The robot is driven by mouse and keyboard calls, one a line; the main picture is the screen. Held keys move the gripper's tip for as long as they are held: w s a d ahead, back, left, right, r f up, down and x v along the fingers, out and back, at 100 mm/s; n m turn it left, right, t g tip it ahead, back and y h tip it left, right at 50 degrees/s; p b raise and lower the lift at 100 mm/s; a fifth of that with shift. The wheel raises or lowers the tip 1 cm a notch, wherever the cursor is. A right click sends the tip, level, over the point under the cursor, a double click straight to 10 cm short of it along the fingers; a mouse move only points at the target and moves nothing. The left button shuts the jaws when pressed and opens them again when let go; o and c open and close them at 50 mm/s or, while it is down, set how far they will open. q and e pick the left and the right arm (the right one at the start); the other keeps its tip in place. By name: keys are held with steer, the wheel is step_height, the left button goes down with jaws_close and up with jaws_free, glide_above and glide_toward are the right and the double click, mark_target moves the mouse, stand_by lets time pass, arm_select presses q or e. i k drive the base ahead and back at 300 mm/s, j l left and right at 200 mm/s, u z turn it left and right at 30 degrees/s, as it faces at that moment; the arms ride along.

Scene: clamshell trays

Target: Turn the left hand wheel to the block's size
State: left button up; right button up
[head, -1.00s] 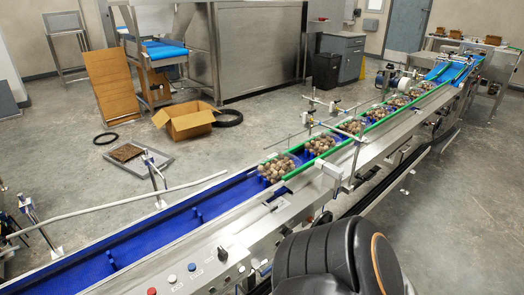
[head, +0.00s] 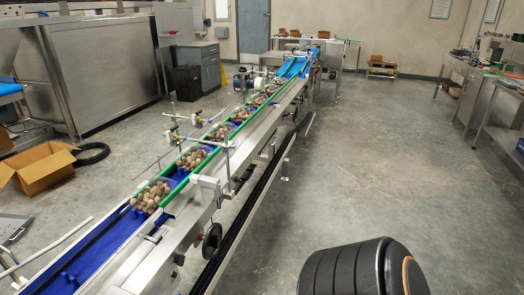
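A dark round wheel (head: 212,243) sits on the near side of the conveyor (head: 186,225), below a grey box on a bracket (head: 206,190). It looks like a hand wheel, but I cannot read any setting on it. I cannot pick out a sizing block in this view. Neither of my grippers is in view. A black ribbed part of my own body shows at the bottom right.
Clear trays of brown round produce (head: 152,196) stand in a line on the blue belt, beside a green guide rail (head: 180,188). An open cardboard box (head: 45,172) lies on the floor at left. Workbenches (head: 470,80) stand at the far right. The floor right of the conveyor is clear.

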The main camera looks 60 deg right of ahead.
mark_target(212, 240)
steer(key=z, duration=1.5)
